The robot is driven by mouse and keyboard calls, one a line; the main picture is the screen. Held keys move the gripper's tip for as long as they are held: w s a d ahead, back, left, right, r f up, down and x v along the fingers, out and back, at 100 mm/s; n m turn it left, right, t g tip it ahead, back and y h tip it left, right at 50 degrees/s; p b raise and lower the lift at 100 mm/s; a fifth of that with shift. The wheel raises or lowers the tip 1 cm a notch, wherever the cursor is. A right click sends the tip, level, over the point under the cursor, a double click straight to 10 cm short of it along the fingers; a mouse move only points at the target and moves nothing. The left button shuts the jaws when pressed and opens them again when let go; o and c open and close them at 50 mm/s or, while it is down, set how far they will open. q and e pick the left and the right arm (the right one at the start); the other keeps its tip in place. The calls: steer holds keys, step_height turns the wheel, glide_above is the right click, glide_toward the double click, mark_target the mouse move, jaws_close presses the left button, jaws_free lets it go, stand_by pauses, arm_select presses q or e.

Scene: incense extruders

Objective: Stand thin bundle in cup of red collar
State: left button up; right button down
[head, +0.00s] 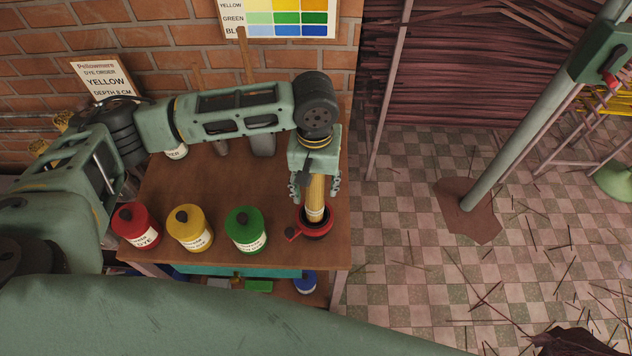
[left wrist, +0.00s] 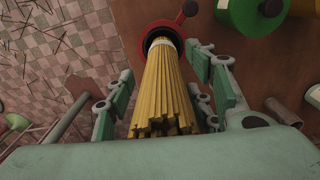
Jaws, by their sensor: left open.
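The thin bundle (head: 316,194) is a sheaf of yellow sticks with a pale band near its lower end. It stands nearly upright with that end in the cup of the red collar (head: 325,232), near the table's right edge. In the left wrist view the bundle (left wrist: 165,90) runs into the dark opening inside the red collar (left wrist: 150,28). My left gripper (head: 315,190) is above the cup with its fingers on either side of the bundle. It is open, and gaps show between fingers and sticks in the left wrist view. My right gripper is not in view.
Red (head: 136,226), yellow (head: 189,229) and green (head: 246,230) dye jars stand left of the cup on the wooden table (head: 200,190). A sign (head: 104,78) reads yellow, depth 8 cm. A post (head: 520,125) and scattered sticks are on the right-hand floor.

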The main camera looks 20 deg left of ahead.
arm_select(q)
step_height(320, 180, up, 12)
stand_by(0.5)
stand_by(0.5)
